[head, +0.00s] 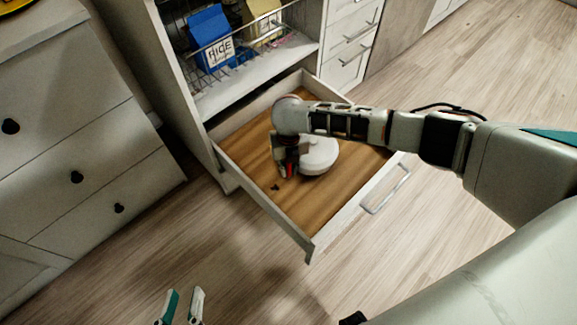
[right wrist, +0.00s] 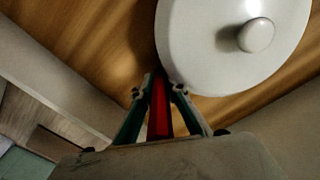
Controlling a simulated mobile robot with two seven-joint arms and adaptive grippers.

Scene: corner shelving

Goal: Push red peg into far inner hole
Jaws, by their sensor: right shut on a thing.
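My right gripper (head: 287,172) is inside the open drawer, low over its wooden bottom, and is shut on the red peg (head: 284,170). In the right wrist view the red peg (right wrist: 158,110) stands between the two green fingers of the right gripper (right wrist: 157,93), its far end beside a white round object. A small dark spot (head: 275,187) shows on the drawer bottom just left of the gripper. I cannot tell whether it is a hole, and no other hole is clear. My left gripper (head: 183,306) is open and empty, low over the floor at the bottom edge.
A white round lidded object (head: 319,155) with a knob sits in the drawer (head: 238,187), close to the right gripper. Above it, a shelf holds a blue rice box (head: 209,38) and a yellow box (head: 260,20) behind wire rails. A grey dresser (head: 75,130) stands left.

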